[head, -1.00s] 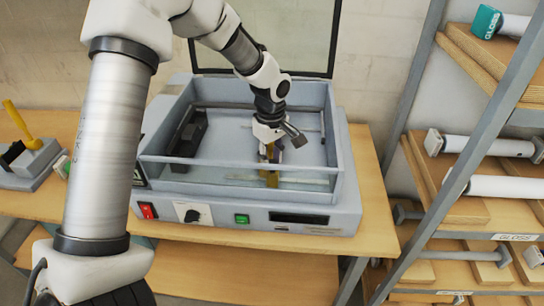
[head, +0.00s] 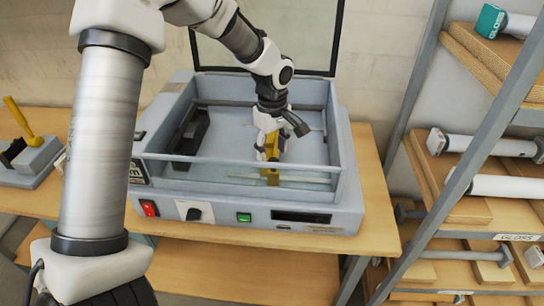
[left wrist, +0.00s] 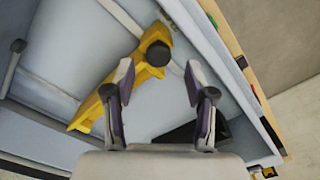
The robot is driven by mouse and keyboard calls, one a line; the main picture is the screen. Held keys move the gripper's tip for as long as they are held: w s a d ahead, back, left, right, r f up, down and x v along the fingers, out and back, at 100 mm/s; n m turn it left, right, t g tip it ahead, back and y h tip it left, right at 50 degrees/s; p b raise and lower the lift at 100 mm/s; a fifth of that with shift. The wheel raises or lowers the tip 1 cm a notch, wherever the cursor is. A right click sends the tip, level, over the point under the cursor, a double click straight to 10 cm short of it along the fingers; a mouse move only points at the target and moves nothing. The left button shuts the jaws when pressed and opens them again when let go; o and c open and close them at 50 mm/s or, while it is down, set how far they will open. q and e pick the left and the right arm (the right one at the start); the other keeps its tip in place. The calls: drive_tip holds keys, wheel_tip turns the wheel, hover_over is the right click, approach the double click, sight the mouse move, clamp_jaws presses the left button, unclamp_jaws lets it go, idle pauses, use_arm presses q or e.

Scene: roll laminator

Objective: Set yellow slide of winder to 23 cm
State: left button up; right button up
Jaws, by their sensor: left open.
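The yellow slide (head: 272,157) stands inside the open winder box, near its front wall. In the left wrist view the yellow slide (left wrist: 122,75) lies in front of my left gripper, with a round dark knob (left wrist: 158,53) at one end. My left gripper (head: 270,152) reaches down into the box at the slide. In the left wrist view my left gripper (left wrist: 158,80) is open, and the knob end shows between and beyond its fingertips. I cannot tell whether a finger touches the slide. A scale strip (head: 300,181) runs near the front wall. My right gripper is not in view.
The grey box (head: 345,190) has walls around the slide and a raised lid (head: 305,40) behind. A black block (head: 188,130) sits inside at the left. Its front carries a red switch (head: 149,208), a dial and a green switch. A shelf rack (head: 425,150) stands at the right.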

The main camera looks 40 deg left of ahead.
use_arm(q)
wheel_tip(320, 180, up, 9)
drive_tip(key=shift+s, duration=0.15)
idle(0.4)
